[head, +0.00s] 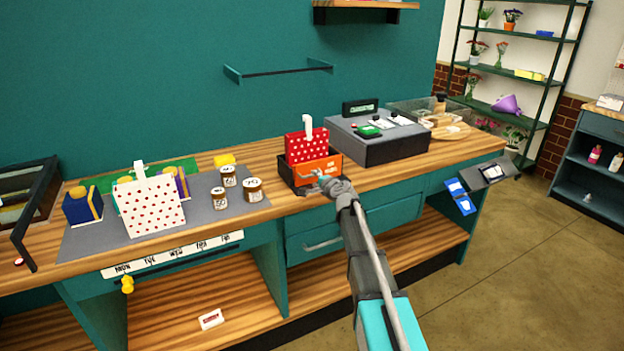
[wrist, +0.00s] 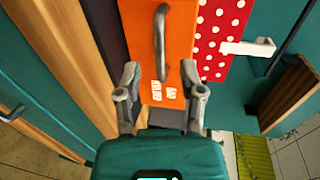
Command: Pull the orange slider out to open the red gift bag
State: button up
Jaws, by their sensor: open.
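The red gift bag (head: 306,147) with white dots and a white handle stands upright on the counter, behind the orange slider (head: 320,167). In the wrist view, the orange slider (wrist: 181,60) has a grey bar handle (wrist: 160,45) and two small white labels. The red bag (wrist: 218,40) shows beside it on the right. My gripper (wrist: 163,82) is open, one finger on each side of the handle's near end, with space on both sides. In the head view, my gripper (head: 333,184) is at the slider's front and hides part of it.
A white bag with red dots (head: 150,208) stands on a grey mat (head: 85,240) to the left. Several brown jars (head: 228,176) stand between the bags. A grey register (head: 375,145) is close on the right. A drawer (head: 350,228) is below the counter.

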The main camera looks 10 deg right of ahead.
aim_at(311, 176)
jog(key=shift+b+x, duration=0.4)
jog(key=shift+x, duration=1.95)
grip_shut()
